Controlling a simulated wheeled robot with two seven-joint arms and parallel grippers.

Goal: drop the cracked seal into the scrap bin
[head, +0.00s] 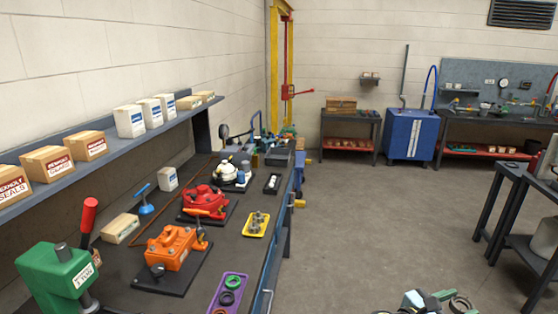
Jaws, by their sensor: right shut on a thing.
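My right gripper (442,297) shows at the bottom edge, right of centre, over the floor. It is shut on a dark brownish ring, the seal (460,304), which is partly cut off by the frame. Whether the ring is cracked is too small to tell. A purple tray (243,284) on the left bench holds a few more rings, one green and one black. My left gripper is not in view. I cannot make out a marked scrap bin; a pale round container (546,240) stands at the right edge, partly cut off.
A dark table (508,172) stands at right. The floor between is clear.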

